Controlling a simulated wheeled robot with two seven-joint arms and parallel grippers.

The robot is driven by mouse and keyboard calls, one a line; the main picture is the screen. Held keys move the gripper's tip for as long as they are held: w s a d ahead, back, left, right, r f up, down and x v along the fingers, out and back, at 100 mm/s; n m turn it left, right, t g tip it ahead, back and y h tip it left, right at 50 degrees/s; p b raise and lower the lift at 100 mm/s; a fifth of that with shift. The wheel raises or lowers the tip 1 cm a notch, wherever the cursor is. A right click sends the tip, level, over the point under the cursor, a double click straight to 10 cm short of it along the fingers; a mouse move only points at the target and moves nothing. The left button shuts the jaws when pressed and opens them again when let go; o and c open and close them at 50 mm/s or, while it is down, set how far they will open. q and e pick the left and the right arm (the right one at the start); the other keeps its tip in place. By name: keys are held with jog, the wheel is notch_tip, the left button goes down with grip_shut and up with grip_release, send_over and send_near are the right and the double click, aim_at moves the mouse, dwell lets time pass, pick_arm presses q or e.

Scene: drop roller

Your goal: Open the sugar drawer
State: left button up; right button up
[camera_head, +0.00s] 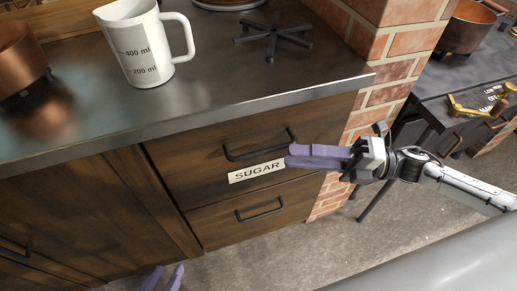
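The sugar drawer (195,165) is the upper wooden drawer under the counter, and its front looks flush with the cabinet. It carries a pale label reading SUGAR (257,171) and a black bar handle (262,151). My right gripper (290,157) comes in from the right. Its purple fingers are in front of the drawer, by the right end of the handle. Whether they touch the handle, and how far apart they are, I cannot tell. My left gripper (164,279) shows only its two purple fingertips at the bottom edge, spread apart with nothing between them.
A second drawer (219,223) with a black handle is below. The counter (220,95) overhangs both, holding a measuring jug (140,50), a black trivet (272,39) and a copper pot (20,57). A brick pillar (375,99) stands close at right. The floor in front is clear.

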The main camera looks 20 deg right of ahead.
aim_at(260, 151)
jog(key=x, duration=0.8)
jog(key=shift+w+a+r, duration=0.1)
jog(key=shift+a, duration=0.2)
grip_shut()
